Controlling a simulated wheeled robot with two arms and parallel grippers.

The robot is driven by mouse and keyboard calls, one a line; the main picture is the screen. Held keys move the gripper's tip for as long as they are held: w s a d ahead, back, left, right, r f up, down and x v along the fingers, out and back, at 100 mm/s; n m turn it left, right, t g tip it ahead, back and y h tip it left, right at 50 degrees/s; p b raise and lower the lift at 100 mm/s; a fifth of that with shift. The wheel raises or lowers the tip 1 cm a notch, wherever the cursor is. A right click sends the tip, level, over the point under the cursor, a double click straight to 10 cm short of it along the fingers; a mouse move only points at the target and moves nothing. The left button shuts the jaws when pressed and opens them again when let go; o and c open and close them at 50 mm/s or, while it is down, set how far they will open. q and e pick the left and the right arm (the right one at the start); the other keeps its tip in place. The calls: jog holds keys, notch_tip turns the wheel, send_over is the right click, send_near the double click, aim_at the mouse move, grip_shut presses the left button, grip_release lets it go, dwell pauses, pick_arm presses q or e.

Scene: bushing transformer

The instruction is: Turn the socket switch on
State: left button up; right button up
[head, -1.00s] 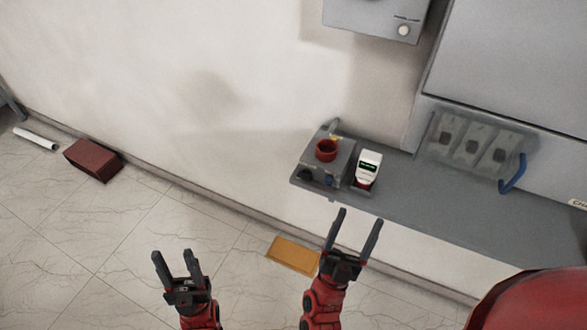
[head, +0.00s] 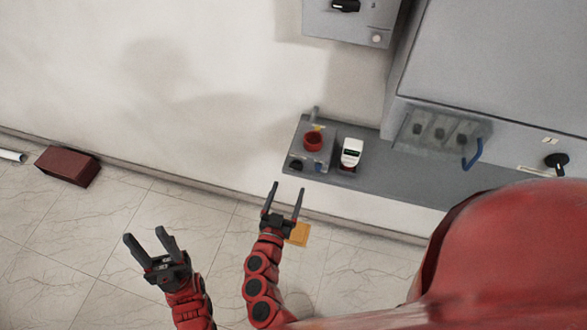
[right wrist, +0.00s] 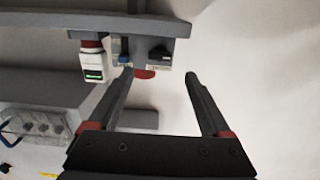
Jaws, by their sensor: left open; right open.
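A small grey box (head: 325,136) with a red round button (head: 313,142) sits on the grey wall shelf. Its front has a black part (head: 296,164) and a blue part (head: 318,167). I cannot tell which part is the socket switch. My right gripper (head: 286,187) is open and empty, in front of and below the box. My left gripper (head: 144,234) is open and empty, further left over the floor.
A white device with a green display (head: 351,152) stands right of the box. A grey cabinet (head: 480,60) has a blue handle (head: 474,155) and a black knob (head: 557,161). A grey panel (head: 340,25) hangs above. A brown block (head: 68,166) lies on the floor.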

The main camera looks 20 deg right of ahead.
aim_at(295, 169)
jog(key=p+x, duration=0.1)
jog(key=x, duration=0.5)
jog(key=shift+w+r, duration=0.1)
jog(key=shift+w, duration=0.05)
jog(key=shift+w+d, duration=0.35)
jog(key=shift+d, duration=0.05)
